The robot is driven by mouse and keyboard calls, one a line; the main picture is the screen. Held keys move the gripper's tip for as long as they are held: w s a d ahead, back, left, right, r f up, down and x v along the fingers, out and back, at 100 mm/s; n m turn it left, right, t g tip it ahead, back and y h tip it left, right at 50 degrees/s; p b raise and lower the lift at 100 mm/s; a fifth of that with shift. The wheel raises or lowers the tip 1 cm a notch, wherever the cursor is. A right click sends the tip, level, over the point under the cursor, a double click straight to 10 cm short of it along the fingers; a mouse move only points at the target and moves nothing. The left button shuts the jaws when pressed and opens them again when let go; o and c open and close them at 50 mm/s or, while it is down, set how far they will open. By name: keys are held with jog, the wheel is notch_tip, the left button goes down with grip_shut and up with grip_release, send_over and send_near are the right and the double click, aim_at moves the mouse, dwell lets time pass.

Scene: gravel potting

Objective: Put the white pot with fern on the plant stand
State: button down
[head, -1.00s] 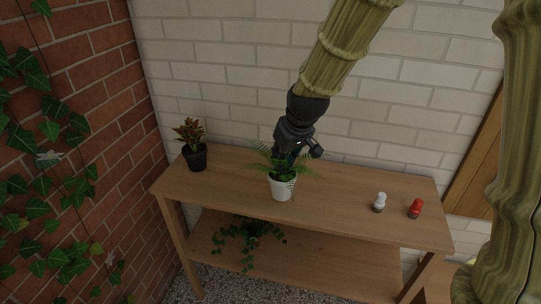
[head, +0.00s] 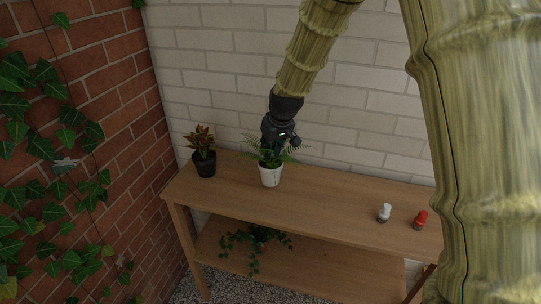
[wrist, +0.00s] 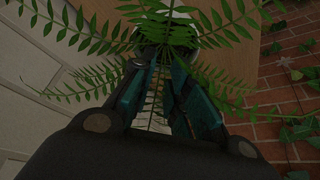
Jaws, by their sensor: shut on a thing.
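The white pot (head: 271,174) with its green fern (head: 268,160) is upright, over the left half of the top board of a two-tier wooden stand (head: 320,196). I cannot tell whether its base touches the board. My gripper (head: 279,148) reaches down from behind the fern and is shut on the pot, with fronds hiding the grip. In the wrist view, the two teal-lined fingers of my gripper (wrist: 163,70) point at the pot, and fern fronds (wrist: 90,40) spread around them.
A dark pot with a reddish plant (head: 204,163) stands close by on the left. A white-topped shaker (head: 384,213) and a red-topped one (head: 420,220) stand at the right. A trailing plant (head: 254,243) is on the lower shelf. Brick walls border the left and back.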

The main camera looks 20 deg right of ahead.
jog(key=shift+w+f, duration=0.1)
jog(key=shift+w, duration=0.1)
jog(key=shift+f+p, duration=0.7)
jog(key=shift+f, duration=1.1)
jog(key=c, duration=1.4)
grip_release()
jog(key=shift+s+r, duration=0.1)
jog(key=shift+r, duration=0.35)
jog(key=b+v, duration=0.2)
jog(key=v, duration=0.9)
jog(key=shift+r, duration=0.15)
